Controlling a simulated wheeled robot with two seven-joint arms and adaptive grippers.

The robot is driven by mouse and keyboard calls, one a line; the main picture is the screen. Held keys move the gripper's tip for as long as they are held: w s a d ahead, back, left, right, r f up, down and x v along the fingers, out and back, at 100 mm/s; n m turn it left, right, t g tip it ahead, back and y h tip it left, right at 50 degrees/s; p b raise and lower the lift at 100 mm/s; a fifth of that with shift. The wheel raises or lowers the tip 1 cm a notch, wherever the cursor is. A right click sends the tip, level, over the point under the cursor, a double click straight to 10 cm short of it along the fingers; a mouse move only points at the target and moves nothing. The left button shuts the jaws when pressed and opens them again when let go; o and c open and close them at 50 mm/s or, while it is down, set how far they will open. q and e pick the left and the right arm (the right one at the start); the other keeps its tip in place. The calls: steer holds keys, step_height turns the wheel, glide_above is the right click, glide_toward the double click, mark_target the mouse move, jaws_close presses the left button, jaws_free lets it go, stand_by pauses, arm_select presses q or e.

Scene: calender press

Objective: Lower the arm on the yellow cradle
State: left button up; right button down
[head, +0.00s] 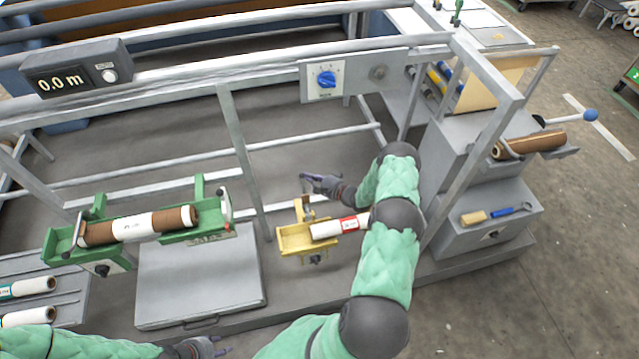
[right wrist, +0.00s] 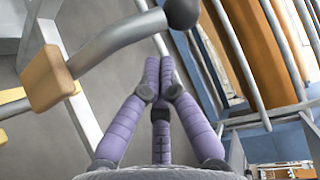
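The yellow cradle (head: 292,240) stands at the middle of the head view. A white roll with a red label (head: 328,229) lies in it, its right end hidden by my right arm. A tan block and grey metal arm (head: 300,208) rise at its back. In the right wrist view, the metal arm (right wrist: 120,38) runs through the tan block (right wrist: 45,78) to a dark round knob (right wrist: 183,12). My right gripper (head: 308,178) is just behind the cradle; its purple fingers (right wrist: 159,75) meet at the tips, empty, near the knob. My left gripper (head: 222,347) is low at the bottom edge, small and partly seen.
A green cradle (head: 60,245) with a brown and white roll (head: 135,227) stands at the left. A grey plate (head: 200,280) lies between the cradles. Frame rails cross behind, with a blue-knob panel (head: 325,80) above. A grey stepped cabinet (head: 485,185) stands right of my right arm.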

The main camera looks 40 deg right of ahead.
mark_target(305, 196)
steer(key=shift+s+a+r, duration=0.2)
steer(key=shift+s+a, duration=0.4)
steer(key=shift+s, duration=0.2)
steer(key=shift+s+a+r, duration=0.2)
steer(key=shift+s+a, duration=0.4)
steer(key=shift+s, duration=0.2)
steer(key=shift+s, duration=0.15)
steer(key=shift+s+a+r+t+b, duration=0.15)
steer(key=shift+s+t+b, duration=0.05)
steer(key=shift+t+b, duration=0.1)
